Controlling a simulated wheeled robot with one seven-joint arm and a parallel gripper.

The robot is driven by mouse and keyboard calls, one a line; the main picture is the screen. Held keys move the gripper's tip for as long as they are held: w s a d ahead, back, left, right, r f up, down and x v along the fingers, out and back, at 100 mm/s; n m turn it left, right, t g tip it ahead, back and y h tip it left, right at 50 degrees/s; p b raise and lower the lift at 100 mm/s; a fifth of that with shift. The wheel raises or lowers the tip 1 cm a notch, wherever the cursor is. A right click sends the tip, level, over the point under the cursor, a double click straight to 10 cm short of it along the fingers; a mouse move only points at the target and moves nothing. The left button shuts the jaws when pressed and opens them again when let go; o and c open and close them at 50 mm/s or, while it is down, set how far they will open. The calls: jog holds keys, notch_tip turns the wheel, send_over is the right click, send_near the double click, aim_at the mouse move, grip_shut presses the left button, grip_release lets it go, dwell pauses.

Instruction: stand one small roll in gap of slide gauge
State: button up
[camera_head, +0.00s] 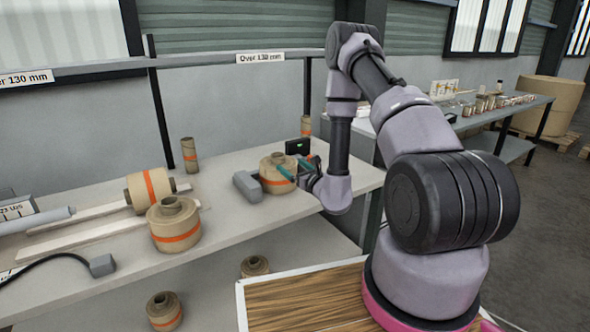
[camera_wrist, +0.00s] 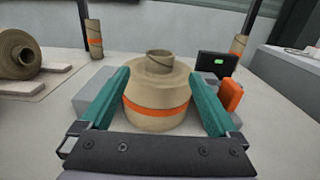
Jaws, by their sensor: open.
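A small kraft roll (camera_head: 272,172) with an orange band and a core stub on top stands upright on the bench. It fills the middle of the wrist view (camera_wrist: 158,90). The slide gauge has a grey block (camera_head: 247,187) to the roll's left, an orange piece (camera_wrist: 231,95) to its right and a black display (camera_head: 298,146) with a green light. The roll stands between the block and the orange piece; whether it touches either, I cannot tell. My gripper (camera_wrist: 159,76) is open, its teal fingers along both sides of the roll. The roll's far side is hidden.
Another banded roll (camera_head: 174,225) stands on the bench, and one lies on its side (camera_head: 151,188) by pale boards (camera_head: 110,237). Slim tubes (camera_head: 189,155) stand at the back. Two rolls (camera_head: 164,310) (camera_head: 255,266) sit below the bench. Bare bench lies in front of the gauge.

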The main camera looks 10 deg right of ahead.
jog(key=s+a+r+n+g+y, duration=0.3)
jog(key=a+r+n+y, duration=0.2)
jog(key=r, duration=0.4)
jog(key=s+a+r+n+g+y, duration=0.3)
jog(key=a+r+n+y, duration=0.25)
jog(key=r, duration=0.35)
jog(key=s+a+r+n+g, duration=0.4)
jog(key=s+r+n+g, duration=0.4)
jog(key=s+g, duration=0.15)
jog(key=s+d+r+n+g+h, duration=0.1)
jog(key=s+d+n+h, duration=0.15)
jog(key=s, duration=0.35)
jog(key=s+d+r+n+g+h, duration=0.1)
jog(key=s+r+n+h, duration=0.1)
jog(key=s+n+h, duration=0.3)
jog(key=s+d+r+n+t+h, duration=0.1)
jog(key=s+d+r+t+h, duration=0.1)
jog(key=d, duration=0.5)
jog(key=s+d+r+n+t+h, duration=0.1)
jog(key=s+d+r+t+h, duration=0.2)
jog(key=d, duration=0.4)
jog(key=shift+r+t+h, duration=0.6)
jog(key=shift+t+h, duration=0.2)
jog(key=shift+t, duration=0.45)
